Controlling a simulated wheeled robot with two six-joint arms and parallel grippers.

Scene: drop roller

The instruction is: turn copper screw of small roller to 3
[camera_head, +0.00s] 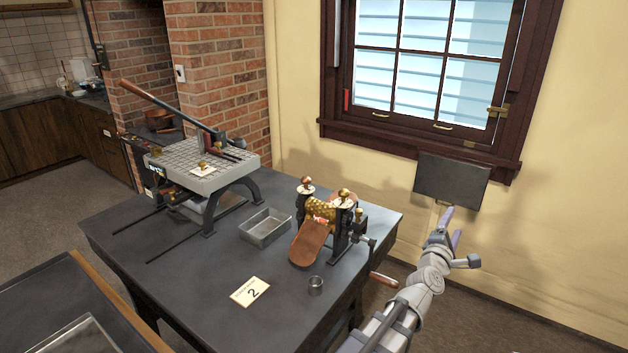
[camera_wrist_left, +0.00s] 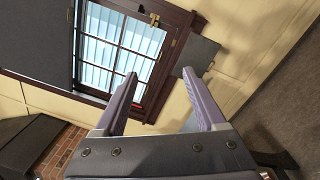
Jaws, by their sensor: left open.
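The small roller (camera_head: 322,212) stands near the right end of the dark table, with a brown tongue-shaped plate sloping down in front. A copper-coloured screw (camera_head: 307,182) tops its left post, above a white dial. A more golden screw (camera_head: 344,194) tops the right post. The dial marks are too small to read. My left gripper (camera_head: 452,222) is open and empty, off the table's right side and well apart from the roller. In the left wrist view its two purple fingers (camera_wrist_left: 160,74) are spread, with the window and wall behind them; the roller does not show there. My right gripper is not in view.
On the table (camera_head: 190,290) are a metal tray (camera_head: 266,228), a card marked 2 (camera_head: 250,291), a small metal cup (camera_head: 315,286) and a larger press (camera_head: 205,165) with a long lever. A crank with a red handle (camera_head: 384,279) sticks out right of the roller. A dark panel (camera_head: 452,181) is by the wall.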

